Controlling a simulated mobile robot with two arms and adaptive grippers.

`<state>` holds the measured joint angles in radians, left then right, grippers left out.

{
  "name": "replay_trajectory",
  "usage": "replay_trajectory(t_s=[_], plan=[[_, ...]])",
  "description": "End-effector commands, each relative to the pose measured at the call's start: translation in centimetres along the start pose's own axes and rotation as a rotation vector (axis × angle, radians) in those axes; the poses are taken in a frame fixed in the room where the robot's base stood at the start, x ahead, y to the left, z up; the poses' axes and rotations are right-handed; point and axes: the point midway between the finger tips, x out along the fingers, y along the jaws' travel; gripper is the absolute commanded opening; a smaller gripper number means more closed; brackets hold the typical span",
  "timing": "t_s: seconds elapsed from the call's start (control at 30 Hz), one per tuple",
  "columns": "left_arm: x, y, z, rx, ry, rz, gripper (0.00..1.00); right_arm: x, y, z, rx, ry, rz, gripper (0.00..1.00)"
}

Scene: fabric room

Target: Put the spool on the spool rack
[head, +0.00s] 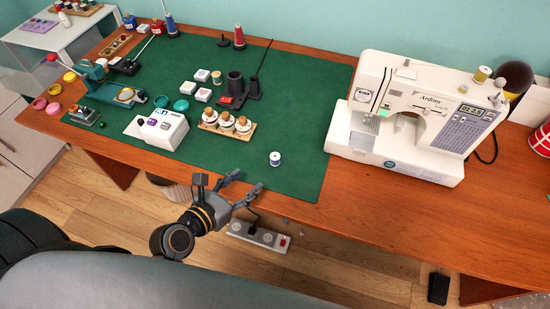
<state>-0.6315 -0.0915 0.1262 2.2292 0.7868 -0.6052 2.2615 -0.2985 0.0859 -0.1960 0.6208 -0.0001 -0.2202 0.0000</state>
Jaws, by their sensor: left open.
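A small white spool with a blue band (275,159) stands upright on the green mat, near its front right part. My left gripper (248,181) is open and empty at the mat's front edge. Its fingers point up and right, and the spool is a little beyond the fingertips, apart from them. A wooden rack (249,133) stands on the mat to the upper left of the spool. It bears three white items with brown tops, too small to make out fully; it looks like the spool rack. My right gripper is not in view.
A white sewing machine (408,117) stands right of the green mat (300,115). A white box with buttons (157,131) and dark cylinders (235,86) stand near the rack. The mat around the spool is clear. A power strip (258,236) is below the table edge.

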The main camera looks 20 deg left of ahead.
Motion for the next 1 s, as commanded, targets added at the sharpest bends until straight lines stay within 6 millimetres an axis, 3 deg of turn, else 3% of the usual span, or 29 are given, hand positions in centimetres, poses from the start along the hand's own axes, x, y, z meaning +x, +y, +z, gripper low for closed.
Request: replay_trajectory(t_s=[0.4, 0.63, 0.83, 1.0], plan=[[7.3, 0.0, 0.2, -0.01, -0.005, 0.0, 0.52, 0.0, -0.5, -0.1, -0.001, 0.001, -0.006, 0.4], [9.0, 0.0, 0.2, -0.008, -0.003, 0.0, 0.52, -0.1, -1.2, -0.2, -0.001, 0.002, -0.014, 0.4], [12.0, 0.1, 0.2, -0.006, -0.003, -0.001, 0.52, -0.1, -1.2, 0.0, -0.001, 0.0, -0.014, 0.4], [13.4, 0.1, 0.2, -0.007, -0.002, 0.001, 0.52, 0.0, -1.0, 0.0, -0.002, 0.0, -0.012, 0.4]])
